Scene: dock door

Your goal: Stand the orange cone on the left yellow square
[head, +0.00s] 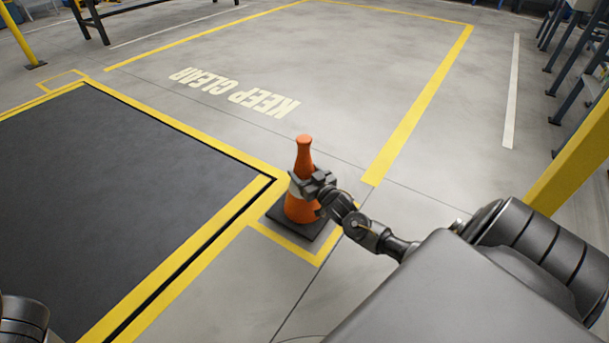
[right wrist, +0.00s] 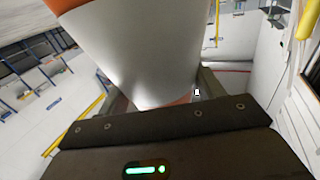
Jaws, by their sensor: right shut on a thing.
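The orange cone (head: 303,207) has a black square base and a pale band, and looks upright. My right gripper (head: 309,186) is shut on it at the band. In the right wrist view the cone's white band (right wrist: 145,60) fills the space between the fingers, with orange above and below it. The base is over a yellow-outlined square (head: 318,262) beside the dark plate's right corner; I cannot tell whether it touches the floor. The left yellow square (head: 62,75) is a small outline at the plate's far left corner, with bare floor inside. My left gripper is out of view.
A dark dock plate (head: 110,190) with yellow edging fills the left. Beyond lies a large clear yellow-outlined area marked KEEP CLEAR (head: 232,93). A yellow post (head: 20,38) stands near the left square, beside a dark-legged table (head: 92,20). Another yellow post (head: 570,165) stands at right.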

